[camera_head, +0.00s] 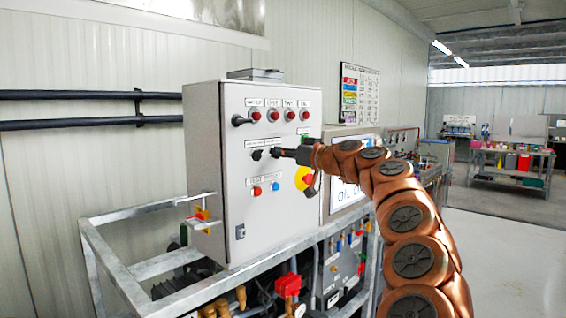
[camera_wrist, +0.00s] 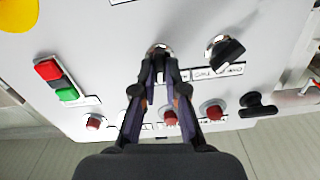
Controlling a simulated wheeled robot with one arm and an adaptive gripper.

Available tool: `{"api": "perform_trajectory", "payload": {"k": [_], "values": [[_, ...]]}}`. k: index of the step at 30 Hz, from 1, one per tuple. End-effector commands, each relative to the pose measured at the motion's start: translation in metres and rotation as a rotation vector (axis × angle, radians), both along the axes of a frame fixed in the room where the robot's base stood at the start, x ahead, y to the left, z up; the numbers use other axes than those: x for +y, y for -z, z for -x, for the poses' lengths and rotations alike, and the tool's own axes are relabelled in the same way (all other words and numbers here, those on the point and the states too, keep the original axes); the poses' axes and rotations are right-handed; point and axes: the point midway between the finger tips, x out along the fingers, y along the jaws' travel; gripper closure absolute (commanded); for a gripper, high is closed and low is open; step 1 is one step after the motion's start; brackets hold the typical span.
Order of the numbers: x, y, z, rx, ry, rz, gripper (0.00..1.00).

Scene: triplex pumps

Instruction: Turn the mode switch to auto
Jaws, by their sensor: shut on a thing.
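A grey control cabinet (camera_head: 240,185) stands left of centre in the head view, its front full of lamps, buttons and switches. My gripper (camera_head: 284,152) reaches its front panel from the right. In the wrist view my gripper (camera_wrist: 158,62) is shut on a rotary switch (camera_wrist: 158,47), whose silver collar shows just past the fingertips; its knob is mostly hidden by the fingers. A second black switch knob (camera_wrist: 227,50) sits beside it, outside the grip; in the head view this knob (camera_head: 257,154) is left of my gripper. The labels are too small to tell which is the mode switch.
A row of red lamps (camera_head: 273,115) runs above the switches. A black handle (camera_head: 239,121) juts out at the upper left. A red emergency stop on yellow (camera_head: 306,178) is just below my gripper. Red and green buttons (camera_wrist: 57,80) show in the wrist view.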

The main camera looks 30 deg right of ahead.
Motion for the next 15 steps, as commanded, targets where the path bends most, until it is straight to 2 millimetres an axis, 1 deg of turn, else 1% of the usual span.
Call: {"api": "perform_trajectory", "payload": {"k": [1, 8, 15], "values": [[0.0007, 0.0053, -0.0007, 0.005, -0.001, -0.02, 1.0], [-0.0004, 0.0015, -0.0008, 0.039, -0.001, -0.159, 1.0], [-0.0003, -0.0009, -0.0007, 0.086, -0.004, -0.359, 1.0]]}}
